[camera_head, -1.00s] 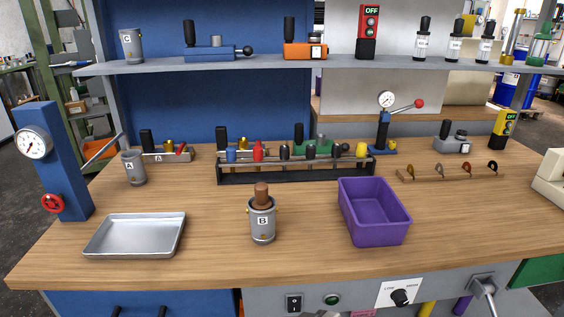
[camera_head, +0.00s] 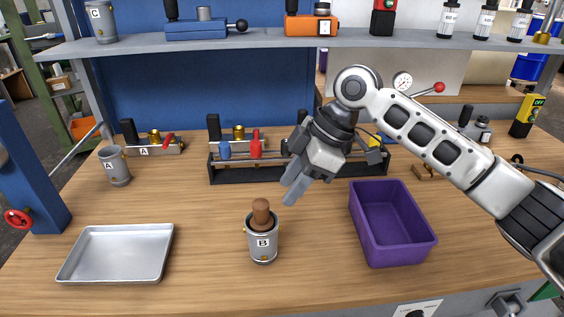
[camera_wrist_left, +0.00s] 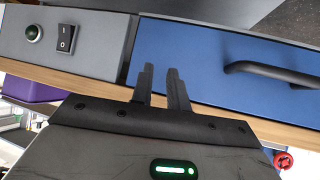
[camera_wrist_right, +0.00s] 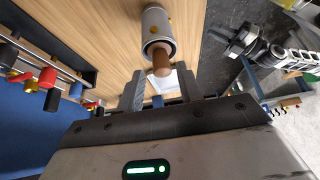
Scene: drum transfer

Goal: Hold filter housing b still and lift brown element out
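Filter housing B (camera_head: 263,245), a grey metal cup with a B label, stands upright on the bench in the head view. The brown element (camera_head: 261,212) sits in it, its upper part standing out of the top. My right gripper (camera_head: 290,190) is above and to the right of the housing, apart from it. In the right wrist view its fingers are open and empty, with the brown element (camera_wrist_right: 162,64) and housing (camera_wrist_right: 157,22) beyond the fingertips. My left gripper (camera_wrist_left: 160,70) shows only in its wrist view, empty, with a narrow gap between its fingers, before the bench front.
A silver tray (camera_head: 117,253) lies left of the housing and a purple bin (camera_head: 392,222) stands to the right. Cup A (camera_head: 114,166) and a rack (camera_head: 230,172) are behind. A blue press (camera_head: 28,170) stands at the left edge. Bare wood surrounds the housing.

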